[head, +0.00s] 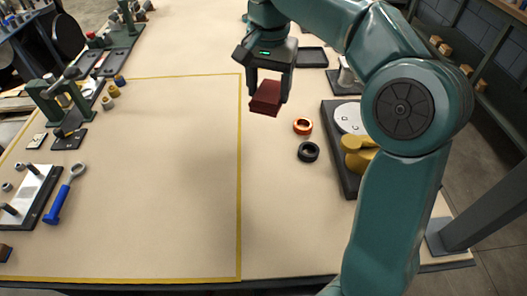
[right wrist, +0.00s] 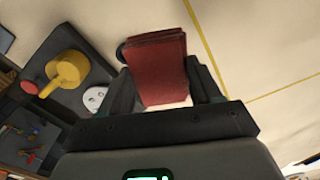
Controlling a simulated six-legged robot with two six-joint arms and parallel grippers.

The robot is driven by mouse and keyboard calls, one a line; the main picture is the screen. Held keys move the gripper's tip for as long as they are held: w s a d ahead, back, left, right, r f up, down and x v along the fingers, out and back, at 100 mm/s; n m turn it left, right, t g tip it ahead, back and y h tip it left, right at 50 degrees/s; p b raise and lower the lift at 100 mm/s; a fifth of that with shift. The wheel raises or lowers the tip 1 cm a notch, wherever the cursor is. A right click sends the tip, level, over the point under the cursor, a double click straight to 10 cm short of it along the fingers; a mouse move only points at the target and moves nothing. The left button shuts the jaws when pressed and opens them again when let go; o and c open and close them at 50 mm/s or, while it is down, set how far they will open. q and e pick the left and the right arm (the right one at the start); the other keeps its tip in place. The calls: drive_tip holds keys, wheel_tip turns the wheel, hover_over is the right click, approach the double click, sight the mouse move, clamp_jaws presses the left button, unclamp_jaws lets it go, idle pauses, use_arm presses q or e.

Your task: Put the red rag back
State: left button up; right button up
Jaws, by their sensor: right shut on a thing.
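The red rag (head: 266,99) is a dark red folded block held between the fingers of my right gripper (head: 267,92). In the head view it hangs above the table, right of the yellow line. The right wrist view shows the rag (right wrist: 157,66) pinched between both fingers of the right gripper (right wrist: 160,85), with its far end sticking out past the tips. My left gripper is not in view.
On the table (head: 180,170), an orange ring (head: 302,126) and a black ring (head: 308,151) lie right of the yellow line. A dark tray (head: 341,171) with a white disc and a yellow part stands farther right. A small dark tray (head: 312,57) lies behind.

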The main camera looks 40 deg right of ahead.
drive_tip(key=f+b, duration=0.1)
drive_tip(key=f, duration=0.3)
drive_tip(key=f+b, duration=0.1)
drive_tip(key=f, duration=0.4)
drive_tip(key=f+b, duration=0.1)
drive_tip(key=f, duration=0.4)
drive_tip(key=shift+s+d+b, duration=0.1)
drive_tip(key=shift+s+b, duration=0.15)
drive_tip(key=shift+b, duration=0.15)
wheel_tip(320, 180, down, 5)
drive_tip(key=shift+w+f+b, duration=0.15)
drive_tip(key=shift+b, duration=0.4)
drive_tip(key=o, duration=0.6)
drive_tip(key=shift+f, duration=0.1)
drive_tip(key=o, duration=0.4)
